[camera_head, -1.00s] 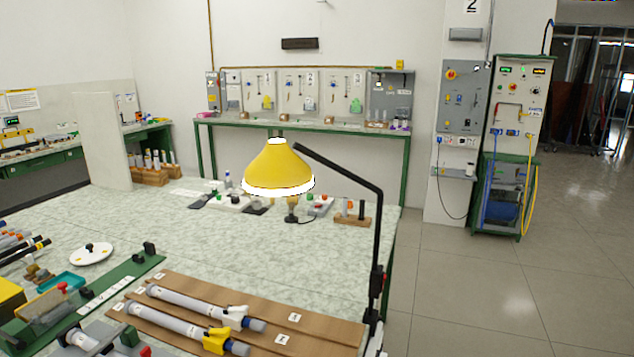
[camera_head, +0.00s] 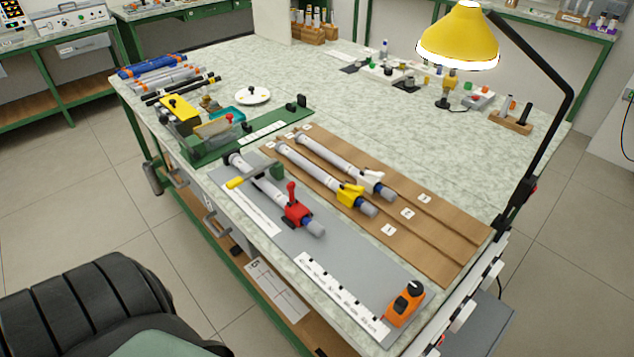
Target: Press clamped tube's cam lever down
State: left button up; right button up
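A grey tube (camera_head: 268,186) lies on a grey plate (camera_head: 345,268) near the front of the bench. A clamp with a yellow-handled arm (camera_head: 240,183) and a green block (camera_head: 273,170) sits at its left part. A red cam collar (camera_head: 297,214) is around the tube near its right, blue end. Its red lever (camera_head: 291,191) stands up from the collar. Two similar tubes lie on a brown board behind it, one with a yellow collar (camera_head: 349,196), one with a white collar (camera_head: 370,181). Neither of my grippers shows.
An orange device (camera_head: 405,303) stands at the plate's right end. A yellow lamp (camera_head: 459,38) on a black arm stands at the bench's right. A black chair (camera_head: 85,305) is at the front left. The bench middle is mostly clear.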

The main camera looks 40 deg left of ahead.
aim_at(291, 186)
jog(key=j+z, duration=0.25)
jog(key=j, duration=0.25)
jog(key=k+j+z, duration=0.2)
jog(key=j, duration=0.25)
jog(key=k+j+z, duration=0.1)
jog(key=j+z, duration=0.15)
jog(key=j, duration=0.25)
jog(key=k+j, duration=0.1)
jog(key=j, duration=0.3)
jog(key=k+j, duration=0.15)
jog(key=j, duration=0.2)
jog(key=k+j, duration=0.1)
jog(key=j, duration=0.3)
jog(key=k+j, duration=0.1)
jog(key=j, duration=0.25)
jog(key=k+j, duration=0.15)
jog(key=j, duration=0.25)
jog(key=i+z, duration=0.05)
